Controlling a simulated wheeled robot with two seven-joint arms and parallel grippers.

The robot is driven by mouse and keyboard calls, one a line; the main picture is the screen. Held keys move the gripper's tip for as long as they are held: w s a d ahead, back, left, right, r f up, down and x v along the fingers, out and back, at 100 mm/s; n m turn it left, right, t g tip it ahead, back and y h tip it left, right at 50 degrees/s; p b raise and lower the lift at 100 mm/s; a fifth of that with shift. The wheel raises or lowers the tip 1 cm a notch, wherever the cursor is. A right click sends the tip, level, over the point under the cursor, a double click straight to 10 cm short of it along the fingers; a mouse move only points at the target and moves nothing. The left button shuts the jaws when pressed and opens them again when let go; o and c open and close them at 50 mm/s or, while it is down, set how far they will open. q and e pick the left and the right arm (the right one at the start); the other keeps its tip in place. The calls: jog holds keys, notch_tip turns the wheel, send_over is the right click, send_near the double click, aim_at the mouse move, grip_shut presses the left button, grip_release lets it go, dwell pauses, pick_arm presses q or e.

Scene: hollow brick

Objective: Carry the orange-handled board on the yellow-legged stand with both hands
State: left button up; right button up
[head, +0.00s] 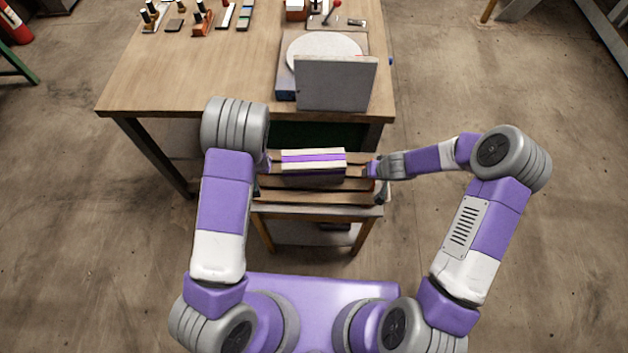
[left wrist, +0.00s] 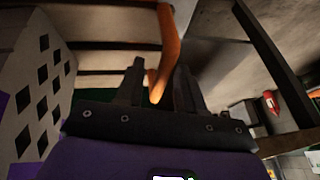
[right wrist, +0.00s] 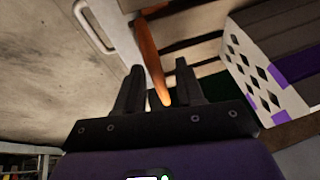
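The slatted wooden board (head: 325,197) lies on the yellow-legged stand (head: 262,232) and carries a hollow brick (head: 313,163) with a purple stripe. My left gripper (head: 267,162) is at the board's left end, mostly hidden by my arm in the head view. In the left wrist view its fingers (left wrist: 160,85) are apart, with an orange handle (left wrist: 168,45) between them. My right gripper (head: 373,170) is at the right end. In the right wrist view its fingers (right wrist: 158,85) are also apart, with the other orange handle (right wrist: 150,57) between them. Contact with the handles cannot be told.
A large workbench (head: 190,85) stands just behind the stand. On it are a grey panel (head: 335,83), a round white disc (head: 325,45) and several small tools at the back. A red extinguisher (head: 15,27) is far left. Open concrete floor lies on both sides.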

pick_arm(q)
jog(key=shift+r, duration=0.1)
pick_arm(e)
jog(key=shift+s+d+r, duration=0.1)
jog(key=shift+s+r, duration=0.05)
jog(key=shift+r, duration=0.4)
pick_arm(q)
jog(key=v, duration=1.1)
jog(key=shift+s+r, duration=0.2)
jog(key=shift+r, duration=0.15)
pick_arm(e)
jog(key=v, duration=1.1)
pick_arm(q)
jog(key=shift+d, duration=0.1)
pick_arm(e)
jog(key=shift+s+f, duration=0.1)
